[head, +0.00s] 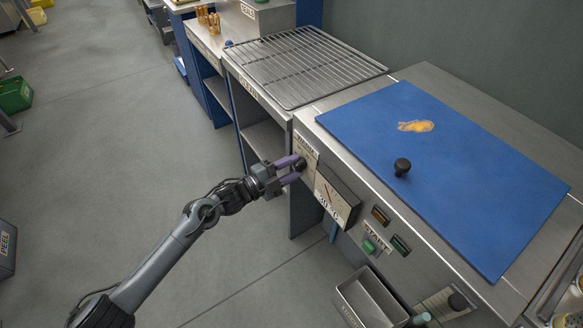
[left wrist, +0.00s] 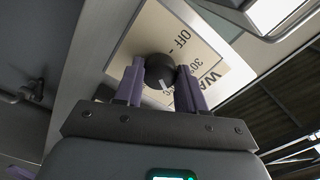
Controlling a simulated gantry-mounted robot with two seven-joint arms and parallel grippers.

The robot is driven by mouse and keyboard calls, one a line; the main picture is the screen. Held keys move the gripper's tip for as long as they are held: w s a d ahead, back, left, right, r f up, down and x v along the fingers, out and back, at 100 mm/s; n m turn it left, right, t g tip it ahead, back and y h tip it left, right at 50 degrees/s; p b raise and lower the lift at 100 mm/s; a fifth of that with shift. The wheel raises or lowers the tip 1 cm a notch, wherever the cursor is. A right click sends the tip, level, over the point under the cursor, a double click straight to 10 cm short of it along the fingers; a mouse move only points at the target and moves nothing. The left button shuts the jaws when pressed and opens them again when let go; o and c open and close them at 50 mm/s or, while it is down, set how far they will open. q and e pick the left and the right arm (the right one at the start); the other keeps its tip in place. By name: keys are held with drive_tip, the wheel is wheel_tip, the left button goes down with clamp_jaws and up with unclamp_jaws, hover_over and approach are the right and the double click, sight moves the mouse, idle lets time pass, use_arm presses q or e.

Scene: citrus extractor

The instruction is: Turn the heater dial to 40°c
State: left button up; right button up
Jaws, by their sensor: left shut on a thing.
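The heater dial (head: 300,164) is a round black knob on a cream plate on the front of the steel counter. In the left wrist view the dial (left wrist: 160,71) shows a pale pointer mark, and its plate (left wrist: 165,35) reads "OFF", "30°" and part of "WARM". A 40° mark is not readable. My left gripper (head: 292,169) has its purple fingers on either side of the dial and is shut on it. The fingers also show in the left wrist view (left wrist: 160,88). My right gripper is not in view.
A gauge box (head: 335,195) sits just right of the dial, with a green button (head: 369,246) beyond it. A blue board (head: 440,165) with an orange smear and a black knob (head: 402,166) covers the counter top. A wire rack (head: 300,65) lies behind. The floor at left is mostly clear.

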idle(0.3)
use_arm(q)
drive_tip(key=o, duration=1.1)
drive_tip(key=shift+c, duration=0.2)
drive_tip(key=shift+s+a, duration=0.1)
drive_tip(key=shift+a, duration=0.15)
drive_tip(key=p+v, duration=0.4)
drive_tip(key=v, duration=0.6)
drive_tip(key=shift+s, duration=0.15)
drive_tip(key=shift+a, duration=0.15)
